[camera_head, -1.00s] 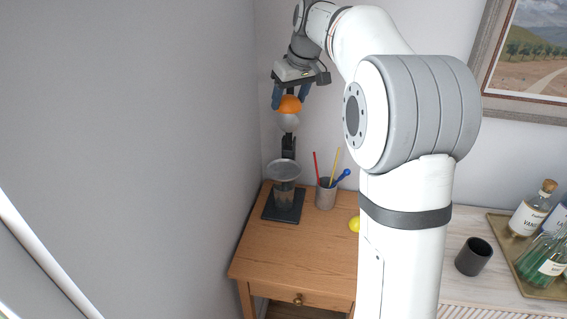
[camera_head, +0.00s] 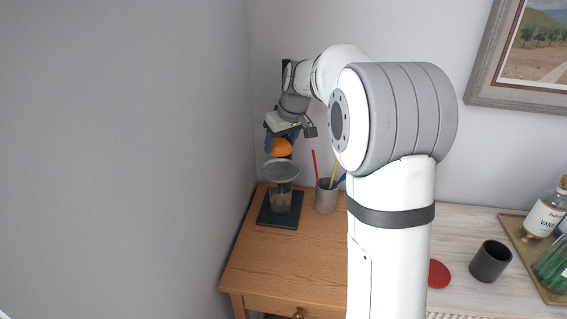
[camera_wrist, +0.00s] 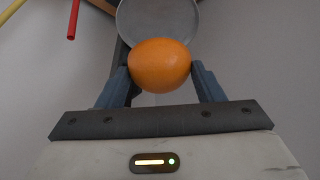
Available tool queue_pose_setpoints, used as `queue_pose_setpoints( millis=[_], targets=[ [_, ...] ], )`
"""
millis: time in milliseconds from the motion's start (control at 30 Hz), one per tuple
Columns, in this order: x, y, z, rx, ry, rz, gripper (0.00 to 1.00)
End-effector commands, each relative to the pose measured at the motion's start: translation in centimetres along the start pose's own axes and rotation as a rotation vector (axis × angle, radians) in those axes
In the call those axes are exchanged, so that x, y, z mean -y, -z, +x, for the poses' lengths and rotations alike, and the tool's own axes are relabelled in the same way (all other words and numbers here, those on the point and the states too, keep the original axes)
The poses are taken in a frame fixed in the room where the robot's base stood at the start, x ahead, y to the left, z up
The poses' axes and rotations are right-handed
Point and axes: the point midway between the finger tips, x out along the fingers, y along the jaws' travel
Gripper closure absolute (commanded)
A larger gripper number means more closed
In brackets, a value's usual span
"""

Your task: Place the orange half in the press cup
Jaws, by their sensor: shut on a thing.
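The orange half (camera_head: 281,147) is held in my gripper (camera_head: 281,146), which is shut on it above the juice press. In the wrist view the orange half (camera_wrist: 160,65) sits between the two blue fingers of my gripper (camera_wrist: 162,80). Its rounded peel faces the camera; the cut face is hidden. The press cup (camera_head: 281,171) is a round grey dish on the press, just below the orange half with a small gap. It also shows in the wrist view (camera_wrist: 148,22), partly behind the orange half. The press base (camera_head: 278,217) is a dark plate on the table.
A grey holder (camera_head: 326,199) with red, yellow and blue utensils stands right of the press on the wooden table (camera_head: 262,265). A wall is close on the left. A dark cup (camera_head: 490,261), a red disc (camera_head: 439,273) and a tray (camera_head: 521,236) of bottles stand farther right.

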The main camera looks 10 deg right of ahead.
Motion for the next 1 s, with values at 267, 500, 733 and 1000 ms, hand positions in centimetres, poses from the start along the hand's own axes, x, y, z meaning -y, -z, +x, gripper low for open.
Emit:
queue_pose_setpoints(
  millis=[267,500,733,1000],
  targets=[
    [0.0,-1.2,2.9,0.001,0.001,0.001,0.63],
    [-0.1,-2.6,6.1,0.002,0.000,0.001,0.63],
    [-0.1,-2.8,6.7,-0.001,-0.001,0.002,0.63],
    [-0.2,-2.8,6.7,0.000,-0.001,0.002,0.29]
  ],
)
